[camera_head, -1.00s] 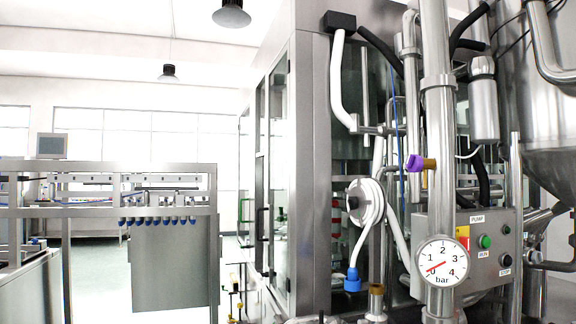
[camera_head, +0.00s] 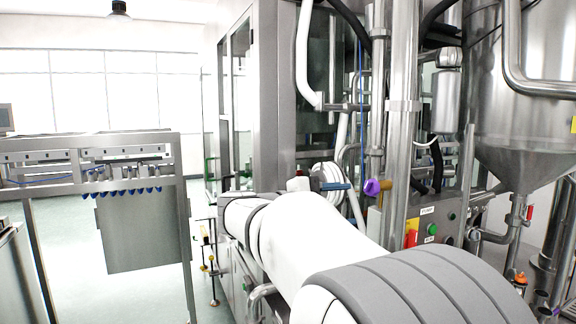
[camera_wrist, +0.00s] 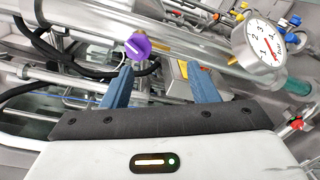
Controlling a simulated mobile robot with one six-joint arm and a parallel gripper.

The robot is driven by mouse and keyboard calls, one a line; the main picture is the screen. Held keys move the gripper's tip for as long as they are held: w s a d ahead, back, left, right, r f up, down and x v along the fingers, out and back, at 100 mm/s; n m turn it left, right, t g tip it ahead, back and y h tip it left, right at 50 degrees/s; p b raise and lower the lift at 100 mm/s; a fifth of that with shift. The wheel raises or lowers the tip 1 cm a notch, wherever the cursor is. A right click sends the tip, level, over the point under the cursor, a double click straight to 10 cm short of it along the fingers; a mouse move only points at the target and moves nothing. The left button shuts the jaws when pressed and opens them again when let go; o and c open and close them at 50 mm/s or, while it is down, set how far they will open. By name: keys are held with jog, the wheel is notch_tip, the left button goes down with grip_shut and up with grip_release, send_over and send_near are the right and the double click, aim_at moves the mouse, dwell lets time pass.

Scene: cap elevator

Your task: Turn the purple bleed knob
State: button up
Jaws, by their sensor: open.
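The purple bleed knob (camera_head: 373,187) sits on a short brass stub on a vertical steel pipe. In the wrist view the purple knob (camera_wrist: 137,46) with a light mark on its face lies ahead of the left finger's tip, near the top. My gripper (camera_wrist: 165,76) is open, its two blue fingers apart with nothing held. The knob is beyond the fingertips and off to the left, not between them. In the head view my white arm covers the lower middle, and my gripper's blue finger (camera_head: 336,187) shows just left of the knob. Contact with the knob cannot be told.
A round pressure gauge (camera_wrist: 258,44) is mounted on the pipe to the right in the wrist view. A control box with a green button (camera_head: 424,217) stands right of the pipe.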

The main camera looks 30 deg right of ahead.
aim_at(365, 188)
jog(key=shift+w+d+r, duration=0.1)
jog(key=shift+d+r, duration=0.1)
jog(key=shift+r, duration=0.95)
jog(key=shift+d+r+h, duration=0.25)
jog(key=shift+d+h, duration=0.05)
jog(key=d+p, duration=0.1)
jog(key=d, duration=0.3)
jog(key=s+d+p, duration=0.1)
jog(key=d, duration=0.2)
jog(key=shift+f+p, duration=0.15)
jog(key=shift+p, duration=0.15)
jog(key=shift+w, duration=0.1)
jog(key=c, duration=1)
jog(key=shift+b, duration=0.5)
